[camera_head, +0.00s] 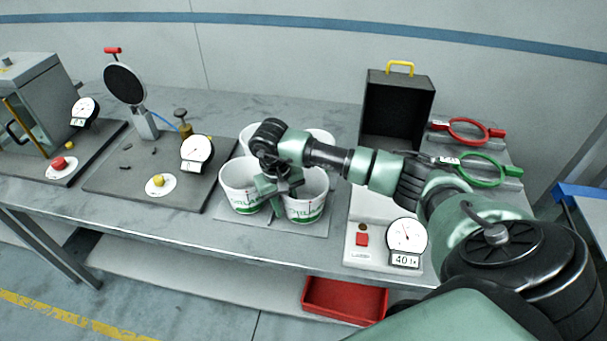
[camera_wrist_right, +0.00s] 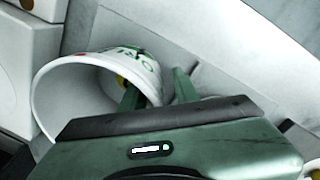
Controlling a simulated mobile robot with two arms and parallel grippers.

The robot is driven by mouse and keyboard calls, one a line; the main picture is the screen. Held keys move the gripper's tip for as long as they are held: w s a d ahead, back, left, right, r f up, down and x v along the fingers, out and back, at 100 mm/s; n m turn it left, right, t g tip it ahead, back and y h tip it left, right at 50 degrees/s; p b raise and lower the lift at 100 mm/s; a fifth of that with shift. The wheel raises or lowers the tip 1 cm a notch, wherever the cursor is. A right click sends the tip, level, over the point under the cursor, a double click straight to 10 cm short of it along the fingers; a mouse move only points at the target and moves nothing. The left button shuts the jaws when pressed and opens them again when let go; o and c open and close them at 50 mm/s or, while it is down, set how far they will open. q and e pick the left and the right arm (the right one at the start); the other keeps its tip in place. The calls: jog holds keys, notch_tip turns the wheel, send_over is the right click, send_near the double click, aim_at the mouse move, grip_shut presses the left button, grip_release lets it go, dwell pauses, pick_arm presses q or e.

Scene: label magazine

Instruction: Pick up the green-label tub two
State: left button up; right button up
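Several white tubs with green lettering stand together on a grey mat (camera_head: 234,214). A front left tub (camera_head: 240,195) and a front right tub (camera_head: 307,207) show best; two behind are partly hidden by my arm. Which one is tub two I cannot tell. My right gripper (camera_head: 276,198) points down between the two front tubs. In the right wrist view its fingers (camera_wrist_right: 160,92) are apart, one inside the mouth of a green-lettered tub (camera_wrist_right: 88,76), the other outside, with the tub's wall between them. The tub stays on the surface. My left gripper is out of view.
Right of the tubs stands a scale with a dial (camera_head: 406,236) and red button, with a black open box (camera_head: 397,108) behind. Red (camera_head: 468,131) and green (camera_head: 485,170) ring tools lie further right. A red bin (camera_head: 344,299) sits below.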

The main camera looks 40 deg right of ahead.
grip_shut()
